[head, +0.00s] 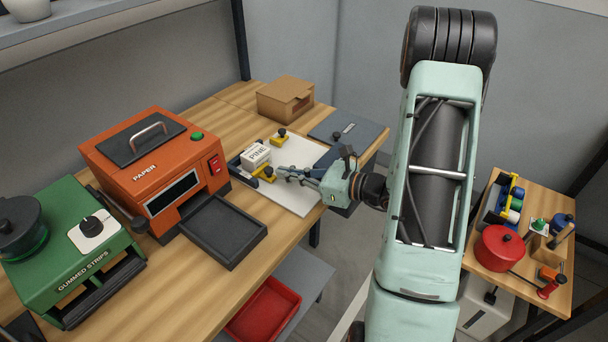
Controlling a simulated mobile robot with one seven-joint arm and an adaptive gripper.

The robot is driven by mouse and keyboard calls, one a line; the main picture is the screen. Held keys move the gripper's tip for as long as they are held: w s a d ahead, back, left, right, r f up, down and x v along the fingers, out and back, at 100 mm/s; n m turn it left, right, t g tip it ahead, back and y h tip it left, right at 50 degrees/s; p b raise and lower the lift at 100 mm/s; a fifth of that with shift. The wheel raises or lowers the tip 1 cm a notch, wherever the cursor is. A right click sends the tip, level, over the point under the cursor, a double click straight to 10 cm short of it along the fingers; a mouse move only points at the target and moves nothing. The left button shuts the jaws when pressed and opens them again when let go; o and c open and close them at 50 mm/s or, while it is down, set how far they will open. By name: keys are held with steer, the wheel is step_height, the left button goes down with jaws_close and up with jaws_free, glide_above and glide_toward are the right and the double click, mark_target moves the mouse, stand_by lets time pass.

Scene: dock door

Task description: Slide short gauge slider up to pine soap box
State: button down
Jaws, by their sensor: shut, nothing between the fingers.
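The white pine soap box (257,155), marked PINE, sits on a white gauge board (298,198) on the wooden bench. One yellow slider with a dark knob (264,174) is just in front of the box, on a dark rail. Another yellow slider with a dark knob (280,138) is behind and right of the box. I cannot tell by label which is the short gauge slider. My gripper (281,175) is shut and empty, reaching in from the right, with its tips close beside the front slider. I cannot tell whether they touch it.
An orange paper machine (150,160) with a black tray (212,230) and a green gummed strips dispenser (75,245) stand to the left. A cardboard box (285,97) and a dark grey plate (348,130) lie behind. A side table (510,278) holds a red pot.

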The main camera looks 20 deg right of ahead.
mark_target(266, 172)
steer(key=shift+w+a+f, duration=0.15)
steer(key=shift+w+a, duration=0.3)
steer(key=shift+w+a+b, duration=0.45)
steer(key=shift+w+a, duration=0.05)
steer(key=shift+w, duration=0.2)
